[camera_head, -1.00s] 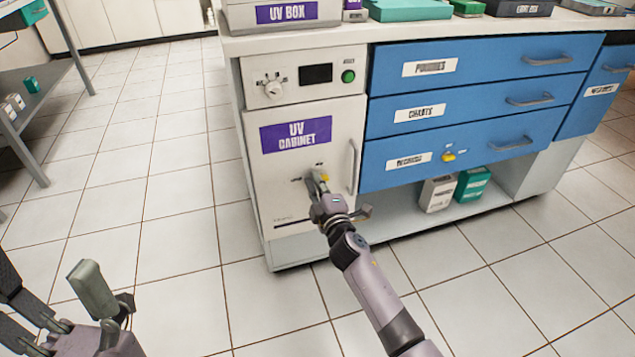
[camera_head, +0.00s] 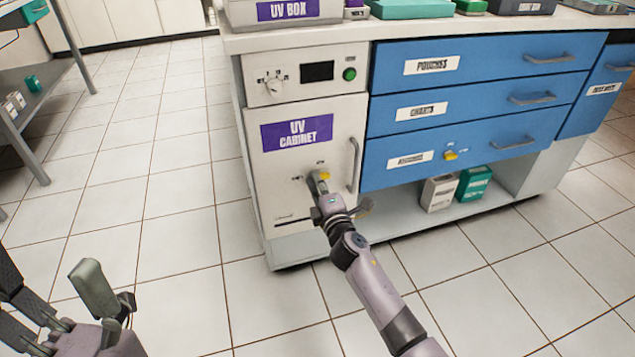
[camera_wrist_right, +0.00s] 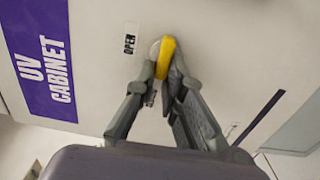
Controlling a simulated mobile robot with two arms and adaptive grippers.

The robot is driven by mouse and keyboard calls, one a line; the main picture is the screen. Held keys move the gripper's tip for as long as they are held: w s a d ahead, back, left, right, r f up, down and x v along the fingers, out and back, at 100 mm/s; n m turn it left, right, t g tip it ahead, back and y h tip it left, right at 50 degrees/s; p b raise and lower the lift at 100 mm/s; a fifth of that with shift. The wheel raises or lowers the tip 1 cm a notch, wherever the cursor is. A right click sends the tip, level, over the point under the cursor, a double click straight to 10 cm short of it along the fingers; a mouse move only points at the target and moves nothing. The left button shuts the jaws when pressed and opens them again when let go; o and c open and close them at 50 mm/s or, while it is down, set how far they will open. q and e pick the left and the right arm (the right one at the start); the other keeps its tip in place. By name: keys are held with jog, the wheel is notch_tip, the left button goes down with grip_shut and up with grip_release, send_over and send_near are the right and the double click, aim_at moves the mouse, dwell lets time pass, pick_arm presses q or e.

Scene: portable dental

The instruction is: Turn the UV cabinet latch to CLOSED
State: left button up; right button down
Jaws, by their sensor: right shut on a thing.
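The UV cabinet (camera_head: 277,195) has a white door with a purple label. Its yellow latch (camera_head: 324,175) sits low on the door, with small labels above and to its left. In the right wrist view, the yellow latch handle (camera_wrist_right: 167,56) stands beside the OPEN label (camera_wrist_right: 130,40). My right gripper (camera_wrist_right: 163,74) is shut on the latch, one finger on each side. The gripper (camera_head: 319,182) hides part of the latch in the head view. The other label's text is too small to read. My left gripper (camera_head: 56,292) is open and empty at lower left.
A vertical door handle (camera_head: 353,165) stands right of the latch. Blue drawers (camera_head: 470,110) adjoin the cabinet, one with another yellow latch (camera_head: 450,155). Boxes (camera_head: 438,194) sit on the shelf below. A grey rack (camera_head: 40,92) stands at far left. The tiled floor in front is clear.

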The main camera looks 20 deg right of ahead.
jog(key=c, duration=1.8)
grip_release()
jog(key=shift+w+r, duration=0.1)
jog(key=shift+r, duration=0.2)
jog(key=shift+o, duration=0.6)
jog(key=shift+f, duration=0.15)
jog(key=s, duration=1.2)
jog(key=shift+d, duration=0.2)
jog(key=shift+f, duration=0.1)
